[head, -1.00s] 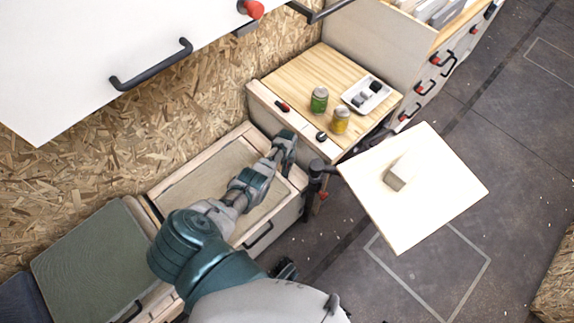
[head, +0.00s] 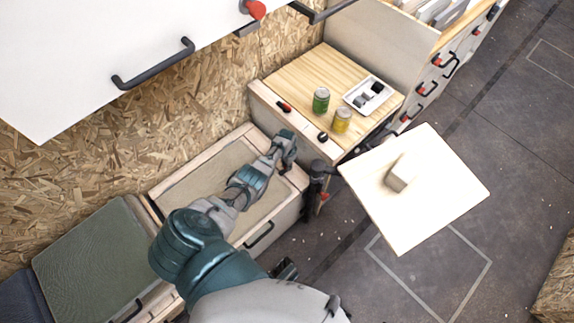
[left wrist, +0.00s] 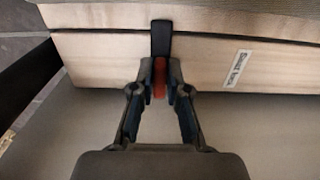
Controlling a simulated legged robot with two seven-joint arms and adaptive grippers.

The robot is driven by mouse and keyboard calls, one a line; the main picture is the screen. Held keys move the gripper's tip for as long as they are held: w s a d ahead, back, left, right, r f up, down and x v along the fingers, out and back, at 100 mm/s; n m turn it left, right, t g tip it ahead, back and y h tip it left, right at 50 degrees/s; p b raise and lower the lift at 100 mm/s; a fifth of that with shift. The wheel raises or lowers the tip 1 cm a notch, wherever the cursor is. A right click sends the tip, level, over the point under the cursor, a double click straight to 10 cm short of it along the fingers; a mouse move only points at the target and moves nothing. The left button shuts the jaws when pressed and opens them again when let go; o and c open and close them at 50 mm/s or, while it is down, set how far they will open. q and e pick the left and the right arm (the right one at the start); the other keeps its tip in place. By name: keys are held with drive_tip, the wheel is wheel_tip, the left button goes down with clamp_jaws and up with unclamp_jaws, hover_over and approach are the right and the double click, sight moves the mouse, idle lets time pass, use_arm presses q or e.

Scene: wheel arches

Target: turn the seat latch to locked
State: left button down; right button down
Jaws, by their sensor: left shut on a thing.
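The seat latch shows in the left wrist view as a black bar (left wrist: 161,38) with a red grip (left wrist: 159,78). It stands upright in that view, across the seam between two pale wood boards. My left gripper (left wrist: 160,92) is shut on the red grip, one finger on each side. A small printed label (left wrist: 237,69) is on the wood right of the latch, upside down. In the head view my left gripper (head: 286,150) is at the far right end of the seat box (head: 278,208); the latch is hidden there.
A pale swivel table (head: 440,190) carries a small block (head: 400,176). A white overhead locker (head: 90,60) hangs at upper left.

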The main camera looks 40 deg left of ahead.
use_arm(q)
drive_tip(key=shift+s+d+f, duration=0.1)
drive_tip(key=shift+s+f, duration=0.1)
drive_tip(key=shift+s, duration=0.15)
drive_tip(key=c, duration=1.2)
unclamp_jaws()
drive_tip(key=shift+o, duration=0.2)
drive_tip(key=shift+w+r, duration=0.1)
drive_tip(key=shift+r, duration=0.1)
drive_tip(key=shift+w+a+r, duration=0.15)
drive_tip(key=shift+a+r, duration=0.05)
drive_tip(key=shift+r, duration=0.3)
wheel_tip(320, 180, up, 11)
drive_tip(key=shift+f, duration=0.2)
drive_tip(key=shift+d, duration=0.1)
